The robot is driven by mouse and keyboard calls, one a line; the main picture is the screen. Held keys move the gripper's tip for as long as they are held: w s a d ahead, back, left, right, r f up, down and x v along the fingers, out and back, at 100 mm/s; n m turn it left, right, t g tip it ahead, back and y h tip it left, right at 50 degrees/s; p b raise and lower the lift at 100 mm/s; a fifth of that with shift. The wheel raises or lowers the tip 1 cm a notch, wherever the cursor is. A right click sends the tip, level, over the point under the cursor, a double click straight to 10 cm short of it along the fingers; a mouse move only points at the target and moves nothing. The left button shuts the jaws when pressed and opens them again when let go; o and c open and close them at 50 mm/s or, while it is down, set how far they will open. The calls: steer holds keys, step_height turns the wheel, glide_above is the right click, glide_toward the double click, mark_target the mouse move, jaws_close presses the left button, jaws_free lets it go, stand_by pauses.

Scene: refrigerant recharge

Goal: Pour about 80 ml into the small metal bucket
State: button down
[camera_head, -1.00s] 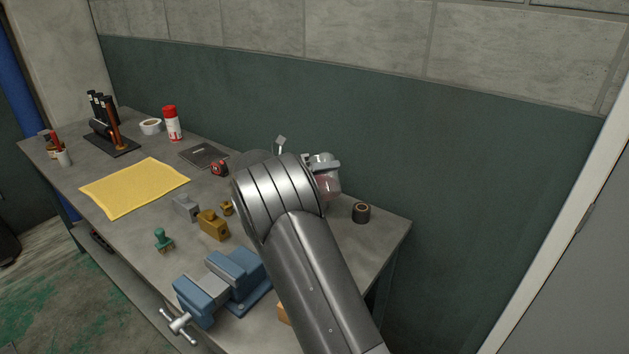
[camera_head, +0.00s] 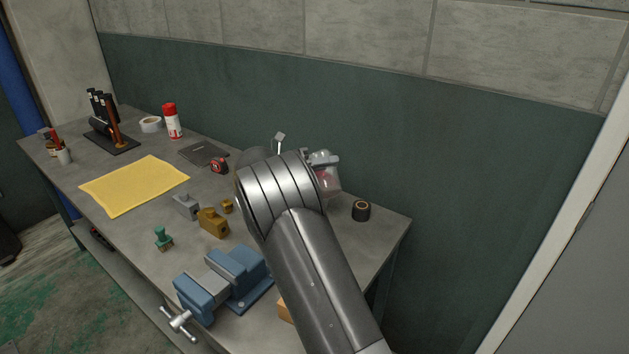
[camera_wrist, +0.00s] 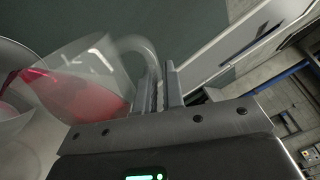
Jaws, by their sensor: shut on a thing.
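A clear jug (camera_wrist: 85,85) with red liquid is tilted toward the left in the wrist view. The red liquid reaches its lip, and a red streak shows beyond the lip at the left edge. A pale, rounded vessel (camera_wrist: 12,55), probably the small metal bucket, is partly in view there; its liquid level cannot be judged. My gripper (camera_wrist: 165,88) is shut on the jug's handle. In the head view the jug (camera_head: 329,186) shows pinkish just right of my wrist, above the bench's back right part. My arm hides much of that area, and I cannot make out the bucket there.
A dark roll (camera_head: 361,211) stands right of the jug, near the bench's right end. A blue vise (camera_head: 225,280) and several small blocks are left of my arm. A yellow cloth (camera_head: 134,186) lies farther left. The wall is close behind.

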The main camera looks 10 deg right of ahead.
mark_target(330, 176)
steer(key=shift+w+a+r+n+p, duration=0.1)
steer(key=shift+w+r+n+p, duration=0.75)
steer(key=shift+p, duration=0.35)
stand_by(1.3)
steer(key=shift+s+f+m, duration=0.95)
steer(key=shift+s+m+b, duration=0.3)
steer(key=shift+s+m, duration=0.15)
steer(key=shift+m, duration=0.25)
steer(key=shift+s+d+f+m, duration=0.15)
steer(key=shift+d+f+m, duration=0.05)
steer(key=shift+m, duration=0.1)
steer(key=shift+s+f+m+b, duration=0.25)
steer(key=shift+f+m, duration=0.2)
steer(key=shift+f, duration=0.05)
steer(key=shift+s+f+m+b, duration=0.2)
steer(key=shift+f+m+b, duration=0.05)
steer(key=shift+f+m, duration=0.25)
